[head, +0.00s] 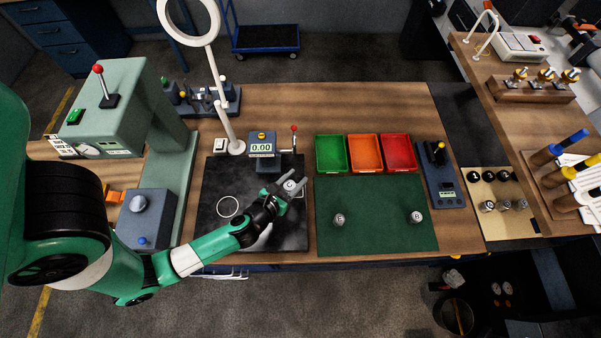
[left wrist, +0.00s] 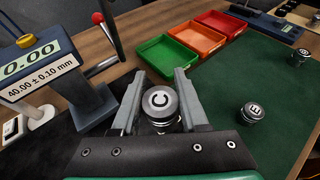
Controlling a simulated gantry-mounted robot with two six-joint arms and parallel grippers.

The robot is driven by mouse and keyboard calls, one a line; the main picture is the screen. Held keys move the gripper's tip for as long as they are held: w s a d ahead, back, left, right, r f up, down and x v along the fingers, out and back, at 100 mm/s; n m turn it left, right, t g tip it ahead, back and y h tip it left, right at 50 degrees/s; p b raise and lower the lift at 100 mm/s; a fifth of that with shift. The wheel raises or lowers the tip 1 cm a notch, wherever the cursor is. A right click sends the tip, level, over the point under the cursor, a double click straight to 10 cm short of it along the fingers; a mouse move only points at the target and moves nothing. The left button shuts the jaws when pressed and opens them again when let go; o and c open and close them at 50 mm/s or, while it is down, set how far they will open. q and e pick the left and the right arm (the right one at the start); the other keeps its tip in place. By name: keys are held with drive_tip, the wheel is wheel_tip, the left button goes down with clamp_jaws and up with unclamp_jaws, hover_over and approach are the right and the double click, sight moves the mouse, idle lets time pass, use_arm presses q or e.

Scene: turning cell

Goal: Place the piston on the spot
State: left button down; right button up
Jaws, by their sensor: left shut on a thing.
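My left gripper (head: 289,186) is shut on a metal piston marked C (left wrist: 159,102), which sits between its two grey fingers in the left wrist view. In the head view the piston is partly hidden by the gripper, in front of the gauge and over the right part of the black mat (head: 213,180). A white ring outline, the spot (head: 228,207), shows empty on that mat, left of the gripper. Two other pistons stand on the green mat (head: 375,190): one at its left (head: 338,219), also marked E in the left wrist view (left wrist: 253,112), and one marked B (head: 415,216). My right gripper is not in view.
A gauge (head: 262,145) reading 0.00, with a red-knobbed lever, stands behind the black mat. Green (head: 331,171), orange (head: 365,171) and red (head: 397,170) bins line the green mat's back. A white ring lamp post (head: 222,100) rises behind the black mat.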

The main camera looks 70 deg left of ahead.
use_arm(q)
drive_tip(key=f, duration=0.1)
drive_tip(key=w+a+f, duration=0.1)
drive_tip(key=w+a+f+b, duration=0.1)
drive_tip(key=f, duration=0.1)
drive_tip(key=shift+w+f, duration=0.1)
drive_tip(key=shift+w, duration=0.05)
wheel_tip(320, 180, down, 4)
drive_tip(key=b, duration=0.2)
drive_tip(key=shift+w+a+b, duration=0.1)
drive_tip(key=shift+b, duration=0.25)
drive_tip(key=shift+r, duration=0.35)
drive_tip(key=c, duration=0.8)
unclamp_jaws()
drive_tip(key=shift+f, duration=0.15)
drive_tip(key=shift+c, duration=0.2)
drive_tip(key=o, duration=0.4)
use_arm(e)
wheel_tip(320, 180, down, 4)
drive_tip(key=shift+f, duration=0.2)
